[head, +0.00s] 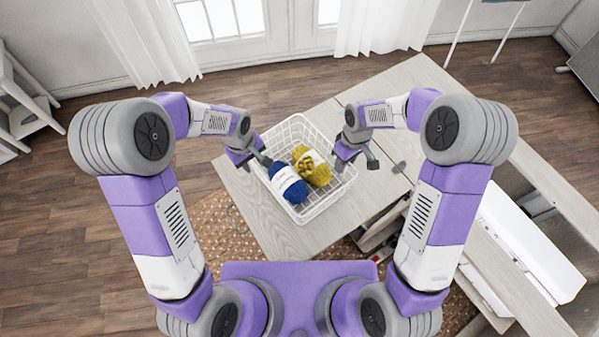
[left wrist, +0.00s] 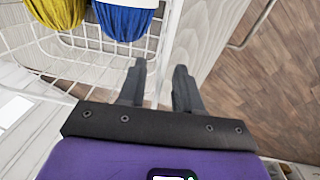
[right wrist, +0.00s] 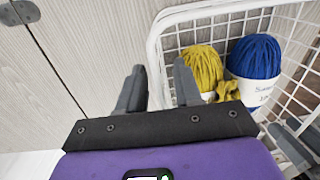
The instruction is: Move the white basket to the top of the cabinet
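The white wire basket (head: 298,120) stands on the light wooden surface of the cabinet (head: 283,238). It holds a blue yarn ball (head: 288,186) and a yellow yarn ball (head: 316,170). My left gripper (head: 262,160) is at the basket's left side; in the left wrist view its fingers (left wrist: 161,72) are apart, with the basket's rim (left wrist: 168,40) between them. My right gripper (head: 358,163) is at the right side; in the right wrist view its fingers (right wrist: 158,72) are apart, with the rim (right wrist: 152,45) seen between them. Whether the fingers touch the rim is unclear.
The wooden surface behind and right of the basket is clear. Open shelves and white panels (head: 520,240) are at the lower right. A woven rug (head: 215,225) lies on the floor at the left. White curtains and windows are behind.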

